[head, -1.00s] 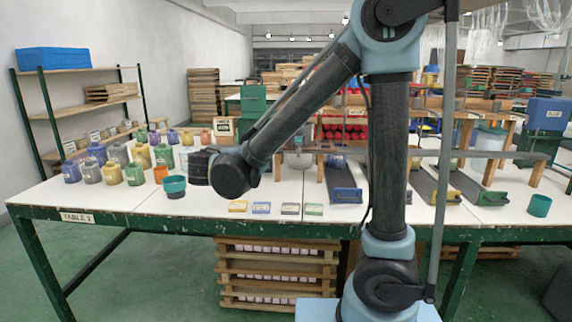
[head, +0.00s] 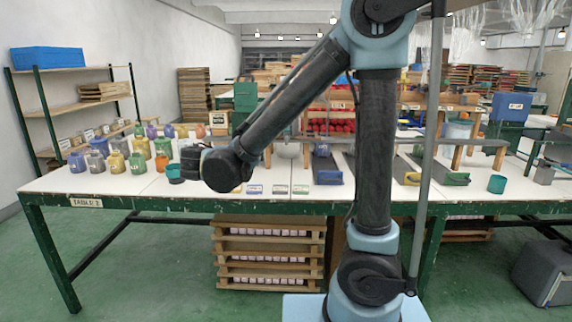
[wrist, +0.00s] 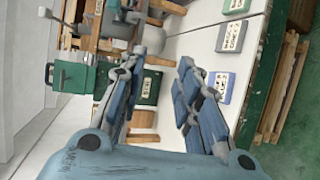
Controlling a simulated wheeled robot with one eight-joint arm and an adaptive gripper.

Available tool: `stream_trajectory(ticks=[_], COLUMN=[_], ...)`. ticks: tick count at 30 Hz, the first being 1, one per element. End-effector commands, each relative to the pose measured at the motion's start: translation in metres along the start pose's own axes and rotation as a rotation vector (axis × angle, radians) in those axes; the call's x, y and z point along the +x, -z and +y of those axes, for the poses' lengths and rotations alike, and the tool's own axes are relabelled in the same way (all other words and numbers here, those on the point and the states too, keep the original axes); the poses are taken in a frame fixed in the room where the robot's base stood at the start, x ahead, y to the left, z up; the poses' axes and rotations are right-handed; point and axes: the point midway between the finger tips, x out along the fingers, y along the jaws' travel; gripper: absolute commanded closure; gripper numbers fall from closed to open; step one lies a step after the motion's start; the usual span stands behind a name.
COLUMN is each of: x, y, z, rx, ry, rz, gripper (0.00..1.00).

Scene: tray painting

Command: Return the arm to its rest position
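My arm is folded in the head view, with its upper link raised and a forearm slanting down to the left over the table's front (head: 150,205). My gripper itself is hidden from the head view. In the wrist view my gripper (wrist: 162,62) shows two blue-grey jointed fingers spread apart with nothing between them. Beyond them lie the white tabletop (wrist: 190,95) and small labelled cards (wrist: 230,36).
Colored paint jars (head: 137,163) crowd the table's left side. A teal cup (head: 497,184) stands at the right. Wooden crates (head: 268,250) are stacked under the table. A grey bin (head: 545,272) is on the floor at right. The green floor in front is open.

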Motion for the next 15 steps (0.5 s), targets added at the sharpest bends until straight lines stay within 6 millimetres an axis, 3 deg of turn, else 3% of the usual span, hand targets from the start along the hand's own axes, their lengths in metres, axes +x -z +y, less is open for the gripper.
stream_trajectory(ticks=[11, 15], x=[0.048, 0.069], y=[-0.060, -0.097], z=[-0.005, -0.013], rx=[0.038, 0.071], ry=[0.140, 0.231], rz=[-0.089, -0.138], gripper=[0.69, 0.69])
